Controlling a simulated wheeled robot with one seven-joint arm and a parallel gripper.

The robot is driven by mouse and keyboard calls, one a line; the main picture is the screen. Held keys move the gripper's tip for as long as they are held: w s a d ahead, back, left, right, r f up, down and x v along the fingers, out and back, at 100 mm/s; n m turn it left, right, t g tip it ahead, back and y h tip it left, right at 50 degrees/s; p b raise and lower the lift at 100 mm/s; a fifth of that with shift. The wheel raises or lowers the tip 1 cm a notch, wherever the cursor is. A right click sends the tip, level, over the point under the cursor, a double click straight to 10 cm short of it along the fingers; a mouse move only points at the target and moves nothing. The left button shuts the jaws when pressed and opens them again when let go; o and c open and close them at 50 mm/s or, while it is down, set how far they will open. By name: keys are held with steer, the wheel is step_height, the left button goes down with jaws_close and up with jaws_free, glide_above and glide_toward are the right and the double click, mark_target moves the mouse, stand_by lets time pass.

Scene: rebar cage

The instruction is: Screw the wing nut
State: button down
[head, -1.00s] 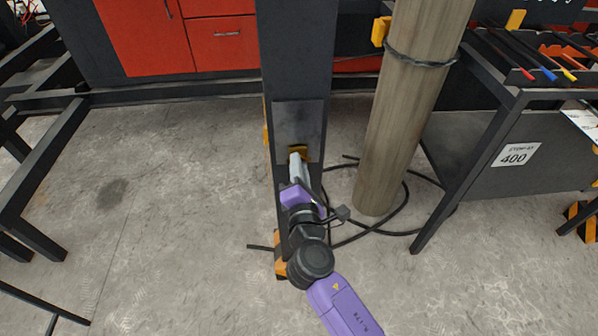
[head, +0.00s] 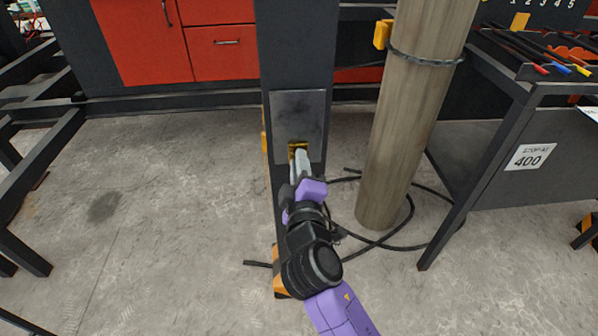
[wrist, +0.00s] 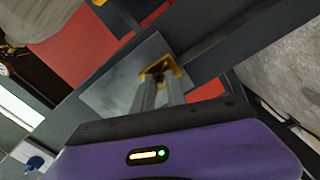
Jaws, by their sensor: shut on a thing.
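The wing nut (head: 298,147) is a small yellow piece low on a grey metal plate (head: 298,110), which is fixed to a dark upright post (head: 297,45). My gripper (head: 299,155) reaches up to it from below, and its fingers are shut on the wing nut. In the wrist view the yellow wing nut (wrist: 160,68) sits between the tips of my gripper (wrist: 162,82), in front of the plate (wrist: 125,80). The fingers hide part of the nut, and any stud behind it is not visible.
A round wooden column (head: 405,120) with a wire tie stands close on the right. A black cable (head: 375,240) loops on the floor around its foot. A dark rack with a 400 sign (head: 527,157) is farther right. Open concrete floor (head: 180,200) lies to the left.

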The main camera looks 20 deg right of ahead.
steer(key=m+b, duration=1.8)
steer(key=m, duration=0.7)
steer(key=shift+f, duration=0.1)
steer(key=shift+m, duration=0.3)
steer(key=c, duration=1.4)
jaws_free()
steer(key=shift+o, duration=0.2)
steer(key=p+v, duration=0.1)
steer(key=v, duration=0.6)
steer(key=shift+s, duration=0.35)
